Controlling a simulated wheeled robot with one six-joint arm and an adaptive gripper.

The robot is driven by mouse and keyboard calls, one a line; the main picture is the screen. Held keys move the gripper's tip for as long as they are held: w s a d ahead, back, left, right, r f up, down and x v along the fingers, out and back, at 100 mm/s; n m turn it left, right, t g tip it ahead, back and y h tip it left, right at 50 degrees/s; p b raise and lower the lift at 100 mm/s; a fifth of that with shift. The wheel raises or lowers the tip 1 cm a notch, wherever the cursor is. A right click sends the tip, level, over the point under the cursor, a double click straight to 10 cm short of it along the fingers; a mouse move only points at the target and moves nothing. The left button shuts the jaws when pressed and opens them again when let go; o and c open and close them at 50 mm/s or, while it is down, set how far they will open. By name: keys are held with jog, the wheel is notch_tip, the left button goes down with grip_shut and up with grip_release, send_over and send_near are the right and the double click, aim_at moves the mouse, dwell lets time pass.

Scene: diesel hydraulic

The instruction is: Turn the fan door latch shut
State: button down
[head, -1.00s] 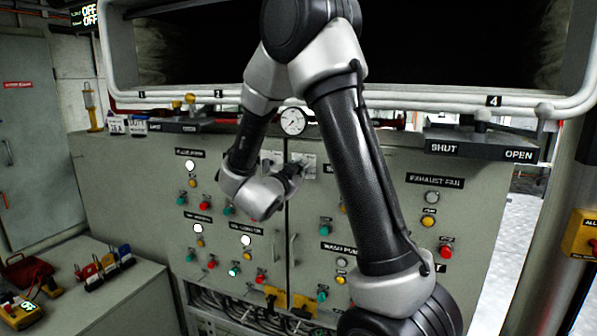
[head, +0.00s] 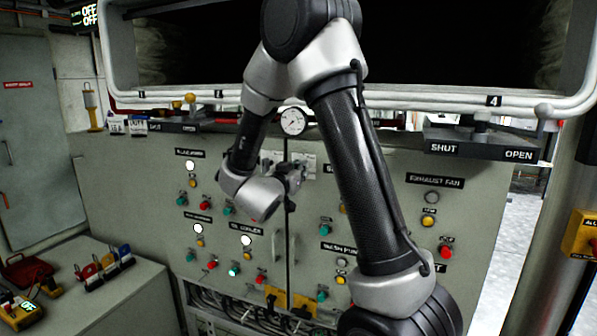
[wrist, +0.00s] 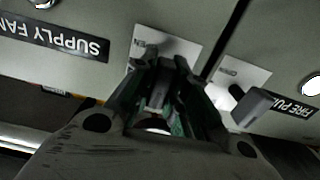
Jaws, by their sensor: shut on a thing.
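The fan door latch sits on a pale plate (wrist: 180,48) beside the upside-down SUPPLY FAN label (wrist: 52,35) in the wrist view. My gripper (wrist: 160,80) is shut on the latch's lever, which its fingers mostly hide, so I cannot tell its exact angle. In the head view my gripper (head: 291,174) is at the cabinet face near the seam between two doors, just by the right-hand pale plate (head: 308,160).
A second latch lever (wrist: 253,108) stands close beside my gripper, near the FIRE PUMP label (wrist: 290,103). Push buttons and lamps cover the grey cabinet doors (head: 400,215). A round gauge (head: 293,121) and a SHUT/OPEN lever block (head: 480,145) are above.

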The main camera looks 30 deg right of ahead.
jog(key=c, duration=1.4)
grip_release()
jog(key=v, duration=1.2)
jog(key=v, duration=0.8)
jog(key=shift+f, duration=0.1)
